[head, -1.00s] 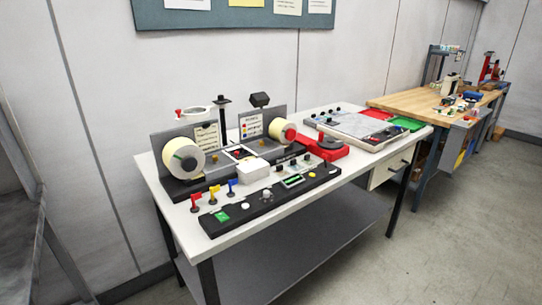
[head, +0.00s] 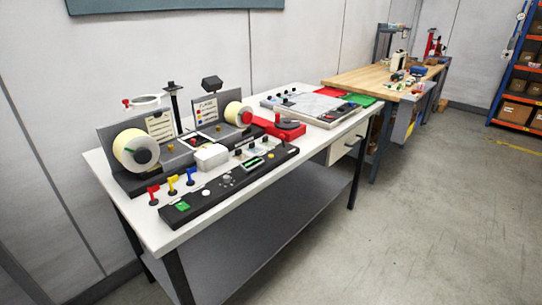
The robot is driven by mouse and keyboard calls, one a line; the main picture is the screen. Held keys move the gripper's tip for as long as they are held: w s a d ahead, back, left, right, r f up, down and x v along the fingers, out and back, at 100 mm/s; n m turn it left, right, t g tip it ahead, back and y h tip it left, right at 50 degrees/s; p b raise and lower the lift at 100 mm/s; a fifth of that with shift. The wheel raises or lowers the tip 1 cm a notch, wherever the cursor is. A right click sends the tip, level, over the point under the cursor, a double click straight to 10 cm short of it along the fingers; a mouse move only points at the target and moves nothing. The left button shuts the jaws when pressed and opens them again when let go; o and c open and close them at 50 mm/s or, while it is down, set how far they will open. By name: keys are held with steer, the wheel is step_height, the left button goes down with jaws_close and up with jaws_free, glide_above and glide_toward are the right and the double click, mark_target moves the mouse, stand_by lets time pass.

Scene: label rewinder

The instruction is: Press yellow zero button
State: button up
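The label rewinder (head: 150,180) stands on a white-topped table (head: 240,205), with two label rolls on its upright plates. Along its front lies a long black control panel (head: 215,198). A small yellow button (head: 270,156) sits near the panel's right end, beside a green-lit display (head: 251,163). I cannot read any label by the button. A green button (head: 183,206) and a white button (head: 206,193) sit toward the panel's left end. My gripper is not in this view.
Red, yellow and blue levers (head: 172,184) stand at the table's left front. A red unit (head: 280,125) and a flat grey device (head: 315,105) sit to the right. A wooden workbench (head: 375,78) and shelving (head: 518,85) stand beyond. The floor in front is clear.

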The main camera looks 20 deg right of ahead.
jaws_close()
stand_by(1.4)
